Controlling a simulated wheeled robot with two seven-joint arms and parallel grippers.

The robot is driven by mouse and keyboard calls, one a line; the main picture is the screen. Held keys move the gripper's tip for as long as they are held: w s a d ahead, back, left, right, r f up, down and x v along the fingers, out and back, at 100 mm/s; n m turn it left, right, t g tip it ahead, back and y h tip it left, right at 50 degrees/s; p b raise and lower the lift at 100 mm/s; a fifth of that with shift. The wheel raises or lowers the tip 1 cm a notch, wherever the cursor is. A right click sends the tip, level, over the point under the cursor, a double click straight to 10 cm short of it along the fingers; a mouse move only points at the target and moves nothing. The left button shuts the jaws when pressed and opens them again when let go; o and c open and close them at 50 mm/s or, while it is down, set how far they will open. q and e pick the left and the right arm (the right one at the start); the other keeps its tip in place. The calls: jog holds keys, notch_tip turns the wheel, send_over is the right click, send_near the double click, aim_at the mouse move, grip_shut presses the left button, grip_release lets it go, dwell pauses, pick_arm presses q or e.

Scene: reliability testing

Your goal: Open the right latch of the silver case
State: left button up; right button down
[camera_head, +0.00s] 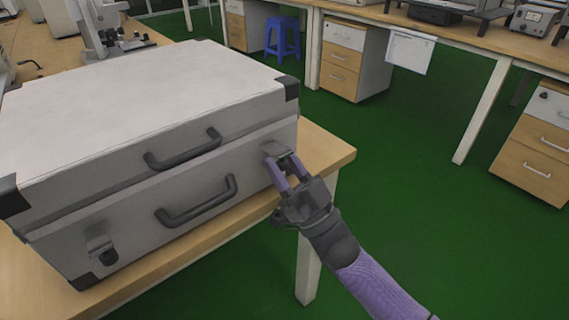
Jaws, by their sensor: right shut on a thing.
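The silver case (130,105) lies closed on a wooden table at the left, with black corners and two dark handles on its front side. Its left latch (100,242) is on the front near the left corner. The right latch (274,148) is on the front near the right corner, partly hidden by my right gripper. My right gripper (287,170) is at that latch, with its fingers shut on it. My left gripper is not in view.
The wooden table (335,152) has a bare corner just right of the case. A microscope (105,35) stands behind the case. A blue stool (283,38), drawer cabinets (345,60) and a long bench are farther back. Green floor is open at the right.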

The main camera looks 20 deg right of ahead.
jog(key=c, duration=0.8)
grip_release()
jog(key=shift+a+y, duration=0.15)
jog(key=shift+y, duration=0.15)
jog(key=shift+o, duration=1.3)
jog(key=shift+a, duration=0.15)
jog(key=shift+s, duration=0.1)
jog(key=v, duration=1)
jog(key=shift+r+p, duration=0.15)
jog(key=shift+p, duration=0.15)
